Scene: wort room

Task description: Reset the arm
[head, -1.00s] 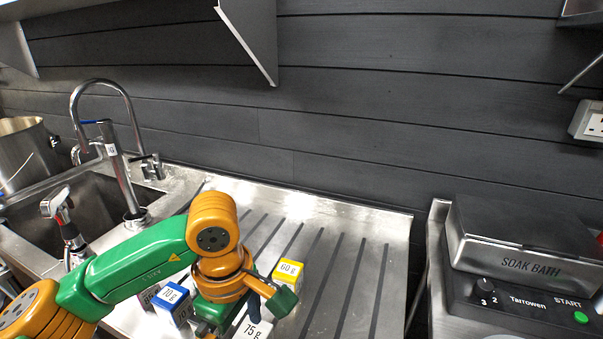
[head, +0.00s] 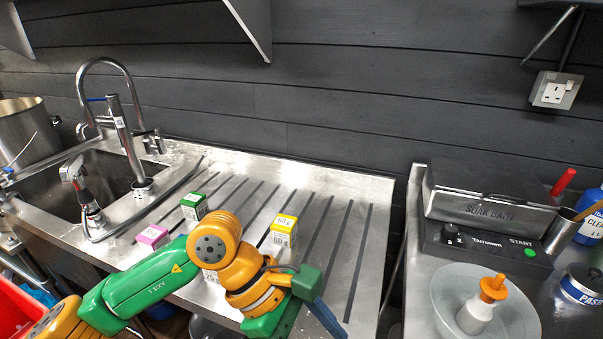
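My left arm comes in from the lower left. Its gripper (head: 298,300) is over the front part of the steel drainboard (head: 330,190), tilted down to the right, with a green fingertip and a dark blue strip showing. The frame edge cuts it off, so its opening is unclear. I see nothing held in it. A yellow-topped box marked 60 g (head: 284,232) stands just behind it. A green box (head: 194,206) and a pink-topped box (head: 152,237) stand farther left. A white box is mostly hidden behind the arm. My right gripper is out of view.
A sink with a tall tap (head: 130,140) is at the left. A gap separates the two counters. The drainboard's back right is clear.

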